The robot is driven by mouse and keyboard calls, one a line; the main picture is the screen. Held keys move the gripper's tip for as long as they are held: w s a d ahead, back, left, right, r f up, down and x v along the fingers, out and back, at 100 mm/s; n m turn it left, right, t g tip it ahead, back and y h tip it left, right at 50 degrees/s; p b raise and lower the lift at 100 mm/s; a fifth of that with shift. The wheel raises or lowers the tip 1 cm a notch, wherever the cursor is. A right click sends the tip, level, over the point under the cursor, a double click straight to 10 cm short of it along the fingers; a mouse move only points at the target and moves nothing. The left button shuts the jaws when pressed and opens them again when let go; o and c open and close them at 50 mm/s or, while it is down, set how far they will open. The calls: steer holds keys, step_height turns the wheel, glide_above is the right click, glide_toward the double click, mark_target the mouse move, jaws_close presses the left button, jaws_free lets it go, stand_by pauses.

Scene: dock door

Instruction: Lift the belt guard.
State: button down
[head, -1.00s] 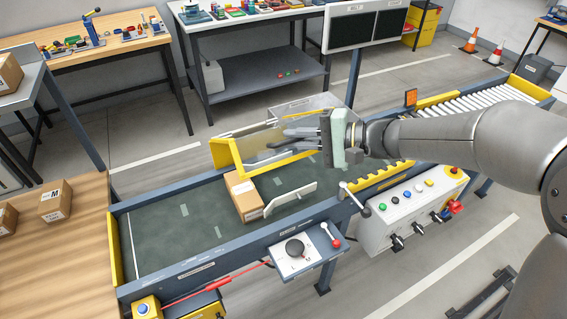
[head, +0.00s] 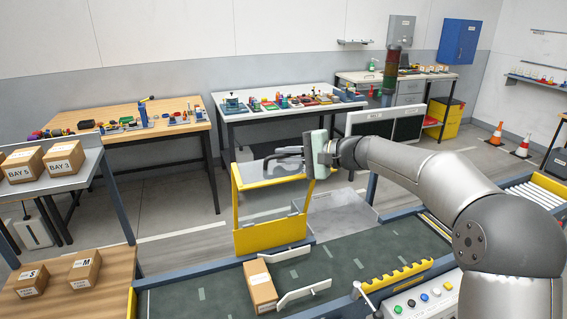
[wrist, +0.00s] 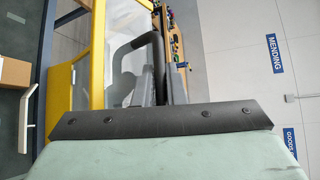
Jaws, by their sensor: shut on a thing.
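The belt guard (head: 270,236), a yellow frame with a clear panel, stands raised and roughly upright at the far side of the conveyor belt (head: 215,293). It also shows along the left of the wrist view (wrist: 97,50). My gripper (head: 286,160) is at the top of the guard and is shut on its dark bar handle (wrist: 134,43), which juts out from the yellow frame in the wrist view. The exact contact of the fingers on the handle is partly hidden by my gripper's own body.
A cardboard box (head: 260,286) lies on the belt between two pale angled deflectors. A control box (head: 420,300) with coloured buttons is at the front right. A yellow toothed rail (head: 395,275) runs along the belt. Workbenches (head: 285,105) stand behind, with open floor between.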

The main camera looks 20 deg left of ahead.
steer(key=shift+w+a, duration=0.1)
stand_by(0.3)
steer(key=c, duration=1.5)
jaws_free()
steer(key=shift+d+b, duration=0.3)
steer(key=shift+d, duration=0.35)
steer(key=b+v, duration=0.4)
steer(key=v, duration=1.2)
steer(key=shift+r, duration=0.3)
